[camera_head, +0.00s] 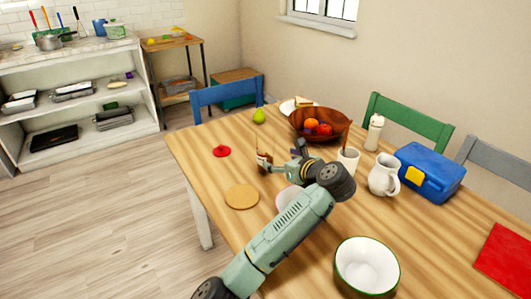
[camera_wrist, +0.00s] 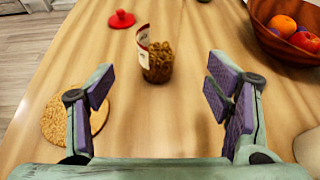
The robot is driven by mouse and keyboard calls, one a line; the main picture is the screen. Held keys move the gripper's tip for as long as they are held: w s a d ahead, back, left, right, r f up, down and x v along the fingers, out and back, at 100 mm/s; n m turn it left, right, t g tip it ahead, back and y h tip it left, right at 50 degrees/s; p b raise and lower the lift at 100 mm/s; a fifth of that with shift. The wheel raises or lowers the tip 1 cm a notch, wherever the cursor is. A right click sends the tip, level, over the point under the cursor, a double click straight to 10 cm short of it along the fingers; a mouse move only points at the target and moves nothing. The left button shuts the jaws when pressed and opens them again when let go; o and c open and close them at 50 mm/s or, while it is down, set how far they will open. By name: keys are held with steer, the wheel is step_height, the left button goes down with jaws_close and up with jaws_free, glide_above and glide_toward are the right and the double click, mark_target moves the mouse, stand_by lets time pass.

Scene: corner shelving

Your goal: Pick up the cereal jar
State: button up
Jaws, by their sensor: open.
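The cereal jar (camera_wrist: 157,64) is a small clear jar of brown cereal with a white and red label. It stands upright on the wooden table (camera_wrist: 190,130) in the wrist view, ahead of my fingers and roughly centred between them. In the head view the jar (camera_head: 264,161) shows just left of my gripper (camera_head: 282,160), partly hidden by it. My gripper also shows in the wrist view (camera_wrist: 160,92), its purple-padded fingers wide apart with nothing between them. A red knobbed lid (camera_wrist: 122,19) lies beyond the jar, to its left.
A round cork mat (camera_head: 241,196) lies nearer on the left. A brown fruit bowl (camera_head: 337,119) stands at the back right. A white mug (camera_head: 347,161), a pitcher (camera_head: 384,176), a blue lunchbox (camera_head: 430,172) and a green-rimmed bowl (camera_head: 366,266) stand to the right.

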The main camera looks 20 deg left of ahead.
mark_target(270, 156)
steer(key=p+x, duration=0.1)
steer(key=x, duration=0.4)
steer(key=shift+a+f, duration=0.1)
steer(key=shift+f, duration=0.15)
steer(key=p+x, duration=0.2)
steer(key=x, duration=0.2)
steer(key=shift+a+r, duration=0.1)
steer(key=shift+a, duration=0.1)
steer(key=shift+w+a+f, duration=0.35)
steer(key=shift+w, duration=0.05)
steer(key=shift+c, duration=0.3)
steer(key=c, duration=1.5)
steer(key=shift+r, duration=0.1)
steer(key=shift+c, duration=0.2)
